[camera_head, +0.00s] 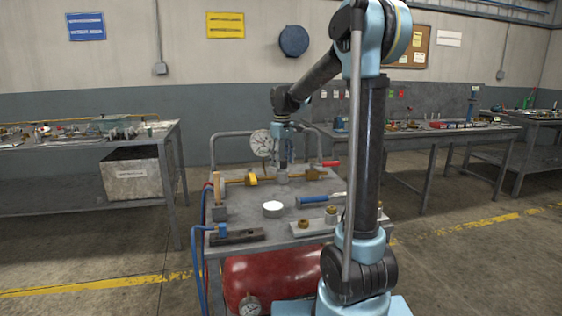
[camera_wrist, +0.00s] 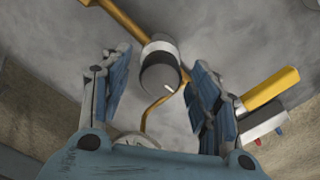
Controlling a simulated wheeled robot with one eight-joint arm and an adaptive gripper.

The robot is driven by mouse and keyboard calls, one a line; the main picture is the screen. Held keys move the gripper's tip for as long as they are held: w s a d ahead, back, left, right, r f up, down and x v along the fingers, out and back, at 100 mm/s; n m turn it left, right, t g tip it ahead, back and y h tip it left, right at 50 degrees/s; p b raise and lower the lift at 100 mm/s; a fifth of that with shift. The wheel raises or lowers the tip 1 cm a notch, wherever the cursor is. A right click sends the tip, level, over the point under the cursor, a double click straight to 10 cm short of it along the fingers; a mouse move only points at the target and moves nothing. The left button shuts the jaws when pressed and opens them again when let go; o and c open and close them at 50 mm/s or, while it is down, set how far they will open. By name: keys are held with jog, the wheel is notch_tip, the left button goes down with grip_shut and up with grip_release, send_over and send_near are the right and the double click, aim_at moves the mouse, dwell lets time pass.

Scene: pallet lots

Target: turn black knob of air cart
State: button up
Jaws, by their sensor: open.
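The black knob (camera_wrist: 160,76) is a dark round cap with a white mark, on a pale metal collar in the wrist view. It lies between the two blue-padded fingers of my open gripper (camera_wrist: 159,70), with a visible gap on each side. In the head view my gripper (camera_head: 284,151) points down over the back of the air cart (camera_head: 240,204). The knob is hard to make out there; a grey fitting shows just below the fingers. A brass pipe runs through the fitting. Whether the fingertips reach down to the knob's height I cannot tell.
A dial gauge (camera_head: 262,143) stands close left of my gripper. A yellow lever (camera_wrist: 268,91) lies right of the fingers in the wrist view. Benches stand on both sides.

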aim_at(282, 160)
jog(key=c, duration=1.1)
jog(key=shift+m, duration=1)
jog(key=o, duration=1.1)
notch_tip(282, 160, up, 12)
